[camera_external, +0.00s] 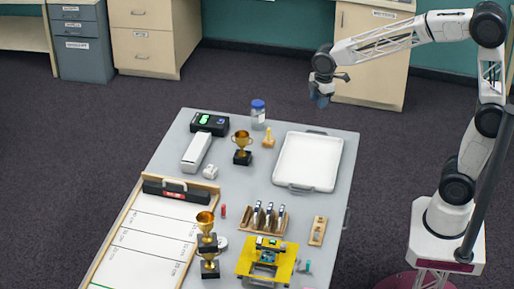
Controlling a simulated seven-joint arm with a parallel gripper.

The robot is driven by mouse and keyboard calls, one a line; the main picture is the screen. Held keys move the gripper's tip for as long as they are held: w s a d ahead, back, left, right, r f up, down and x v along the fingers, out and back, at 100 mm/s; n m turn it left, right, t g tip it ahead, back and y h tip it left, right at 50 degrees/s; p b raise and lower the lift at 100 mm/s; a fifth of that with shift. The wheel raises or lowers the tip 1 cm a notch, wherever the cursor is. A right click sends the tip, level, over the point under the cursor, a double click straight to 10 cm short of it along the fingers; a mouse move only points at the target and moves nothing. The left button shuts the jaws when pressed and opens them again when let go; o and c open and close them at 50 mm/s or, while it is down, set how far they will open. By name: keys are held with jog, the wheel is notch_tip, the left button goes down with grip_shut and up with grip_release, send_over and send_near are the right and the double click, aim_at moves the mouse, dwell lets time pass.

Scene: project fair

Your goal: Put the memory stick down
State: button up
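My gripper (320,98) hangs in the air above and beyond the back right of the grey table (235,165), pointing down. It is small and dark in this view, so I cannot tell whether its fingers are open or shut, or whether they hold anything. I cannot identify the memory stick for certain. A small red object (223,211) lies on the table left of a wooden rack (273,223) with several upright items. A small wooden holder (318,231) lies to the rack's right.
A white tray (307,162) fills the back right of the table. A lidded jar (258,115), gold trophies (206,222), a black device (209,124), a marked white board (150,240) and a yellow stand (266,262) occupy other areas. Cabinets (372,55) stand behind.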

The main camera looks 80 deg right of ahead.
jog(key=s+a+m, duration=0.3)
jog(key=s, duration=0.6)
jog(key=s+a+r+m, duration=0.1)
jog(key=s+a+m, duration=0.2)
jog(key=s, duration=0.7)
jog(key=s+a+m+t, duration=0.1)
jog(key=s+a+m, duration=0.2)
jog(key=s, duration=0.7)
jog(key=shift+s+a+r, duration=0.15)
jog(key=shift+a+r, duration=0.05)
jog(key=shift+r, duration=0.05)
